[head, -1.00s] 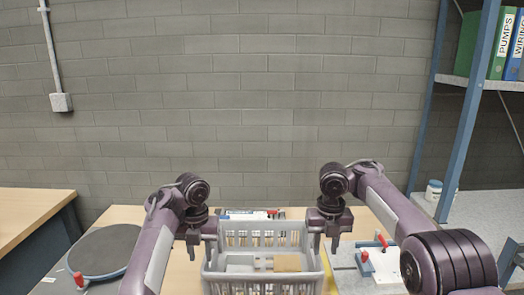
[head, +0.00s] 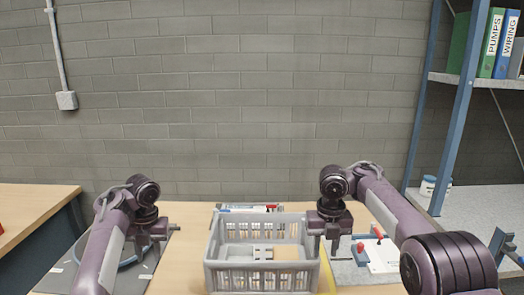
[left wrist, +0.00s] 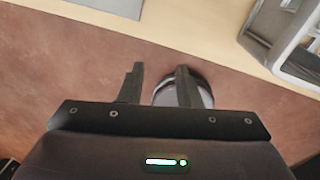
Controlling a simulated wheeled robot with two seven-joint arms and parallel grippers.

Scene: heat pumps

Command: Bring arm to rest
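My right gripper (head: 325,247) hangs at the right rim of the crate in the head view. Its fingers show a narrow gap, with no held object visible. I cannot tell whether it touches the crate.
The grey crate (head: 212,275) stands on the wooden table (head: 180,262), holding a tan block and grey parts. The round grey disc (head: 127,264) is partly hidden by my left arm. A plate with red and blue clamps (head: 375,255) lies right. A shelf rack (head: 452,135) stands right.

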